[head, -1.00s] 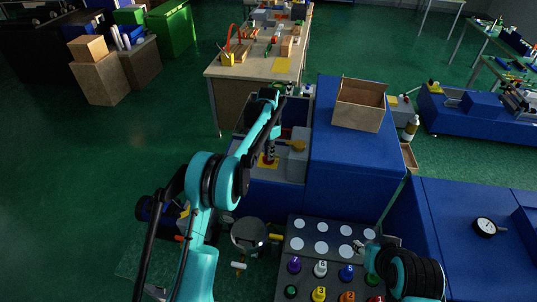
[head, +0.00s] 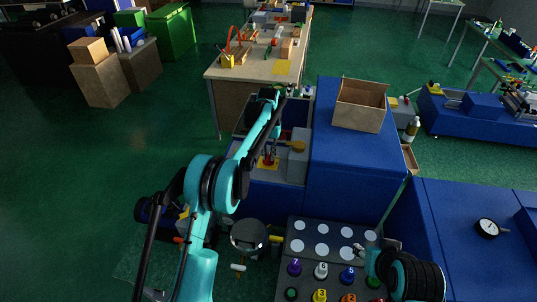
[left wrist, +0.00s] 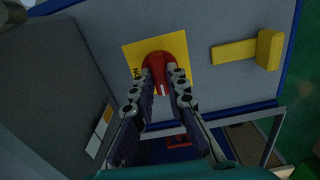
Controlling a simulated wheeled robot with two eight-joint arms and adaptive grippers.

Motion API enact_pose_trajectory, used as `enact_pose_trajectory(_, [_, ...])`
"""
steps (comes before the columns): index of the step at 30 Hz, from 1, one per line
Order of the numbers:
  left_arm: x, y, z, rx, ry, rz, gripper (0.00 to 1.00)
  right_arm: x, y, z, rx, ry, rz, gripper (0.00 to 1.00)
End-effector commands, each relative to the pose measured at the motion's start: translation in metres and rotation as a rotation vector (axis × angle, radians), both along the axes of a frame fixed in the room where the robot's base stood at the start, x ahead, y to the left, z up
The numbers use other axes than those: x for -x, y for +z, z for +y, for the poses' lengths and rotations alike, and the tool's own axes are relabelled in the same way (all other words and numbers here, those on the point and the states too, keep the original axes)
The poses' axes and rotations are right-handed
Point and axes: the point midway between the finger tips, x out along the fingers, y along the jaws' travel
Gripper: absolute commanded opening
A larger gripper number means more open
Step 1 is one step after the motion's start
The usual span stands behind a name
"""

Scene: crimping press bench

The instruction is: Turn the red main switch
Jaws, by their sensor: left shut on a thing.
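The red main switch (left wrist: 157,66) sits on a yellow square plate (left wrist: 178,46) on a grey panel. In the left wrist view the two fingers of my left gripper (left wrist: 162,82) close on the red switch from both sides. My right gripper (head: 364,249) is over the button console at lower right. Its fingers are too small and partly hidden to read.
A yellow lever (left wrist: 248,50) sticks out of the panel beside the switch. A blue cabinet (head: 345,165) with an open cardboard box (head: 359,105) stands to the right. The console (head: 310,258) carries numbered knobs and white discs. A round dial (head: 485,227) lies on the blue surface at far right.

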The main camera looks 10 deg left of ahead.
Motion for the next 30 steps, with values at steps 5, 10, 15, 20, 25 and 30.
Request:
enact_pose_trajectory(5, [-0.0013, 0.0018, 0.0007, -0.001, 0.038, -0.005, 0.00, 0.0000, 0.0000, 0.0000, 0.000, 0.000, 0.000, 0.40])
enact_pose_trajectory(10, [-0.0013, 0.0018, 0.0007, -0.001, 0.049, -0.005, 0.00, 0.0000, 0.0000, 0.0000, 0.000, 0.000, 0.000, 0.40])
enact_pose_trajectory(15, [-0.0013, 0.0017, 0.0007, -0.001, 0.050, -0.005, 0.00, 0.0000, 0.0000, 0.0000, 0.000, 0.000, 0.000, 0.40])
enact_pose_trajectory(20, [-0.0013, 0.0017, 0.0008, -0.001, 0.050, -0.005, 0.19, 0.0000, 0.0000, 0.0000, 0.000, 0.000, 0.000, 0.40])
enact_pose_trajectory(25, [-0.0008, 0.0011, 0.0005, 0.000, 0.049, -0.003, 0.34, 0.0000, -0.0001, 0.0000, 0.000, 0.000, 0.000, 0.40])
enact_pose_trajectory(30, [-0.0006, 0.0008, 0.0003, 0.000, 0.048, -0.002, 0.34, 0.0000, -0.0003, 0.0000, 0.000, 0.000, 0.000, 0.40])
